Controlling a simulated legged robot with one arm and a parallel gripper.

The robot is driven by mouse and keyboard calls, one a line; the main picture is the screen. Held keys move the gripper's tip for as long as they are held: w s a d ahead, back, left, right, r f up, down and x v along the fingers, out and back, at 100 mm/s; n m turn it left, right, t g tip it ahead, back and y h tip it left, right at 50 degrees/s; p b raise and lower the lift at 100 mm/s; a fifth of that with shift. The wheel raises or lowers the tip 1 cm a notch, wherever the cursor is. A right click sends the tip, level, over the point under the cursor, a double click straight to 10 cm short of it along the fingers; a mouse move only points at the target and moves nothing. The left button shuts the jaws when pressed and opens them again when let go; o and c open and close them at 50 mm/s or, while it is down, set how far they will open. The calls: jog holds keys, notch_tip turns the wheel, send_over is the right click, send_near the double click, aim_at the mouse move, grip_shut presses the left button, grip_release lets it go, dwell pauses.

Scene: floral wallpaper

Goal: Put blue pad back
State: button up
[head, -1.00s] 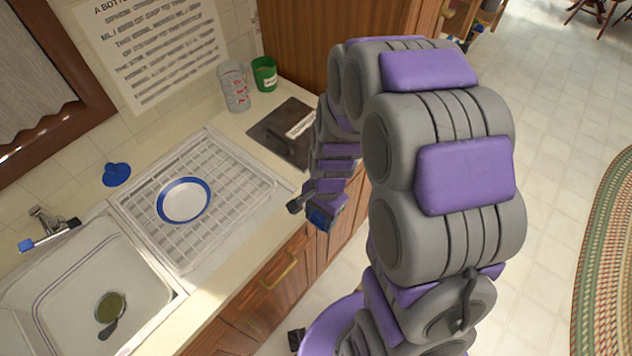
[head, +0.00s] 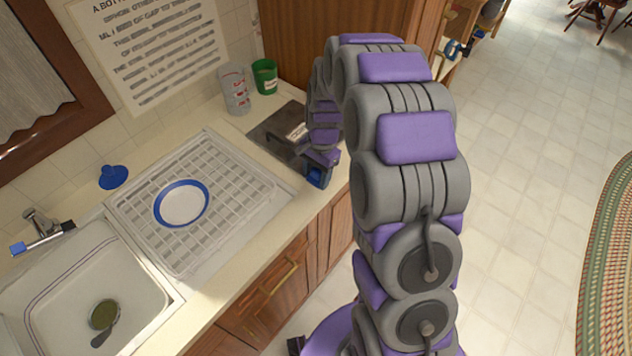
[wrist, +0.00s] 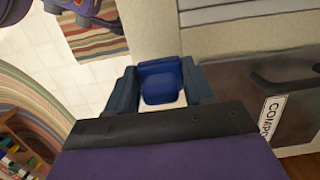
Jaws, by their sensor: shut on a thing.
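The blue pad (wrist: 160,86) sits between the two dark blue fingers of my gripper (wrist: 162,92) in the wrist view. My gripper is shut on it. In the head view my gripper (head: 318,176) hangs at the front edge of the counter, beside the dark compost lid. The pad is too small there to tell from the fingers.
The dark compost lid (head: 268,133) with a handle and label lies in the counter. To its left are a white dish rack (head: 235,190) with a blue-rimmed plate (head: 181,203) and a sink (head: 150,290). A grey cup (head: 235,92) and green cup (head: 265,78) stand behind.

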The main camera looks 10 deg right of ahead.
aim_at(315, 182)
jog(key=f, duration=0.2)
jog(key=f+b, duration=0.1)
jog(key=shift+a+f, duration=0.2)
jog(key=shift+f, duration=0.15)
jog(key=shift+r, duration=0.1)
jog(key=shift+d, duration=0.1)
jog(key=o, duration=0.9)
jog(key=shift+o, duration=0.2)
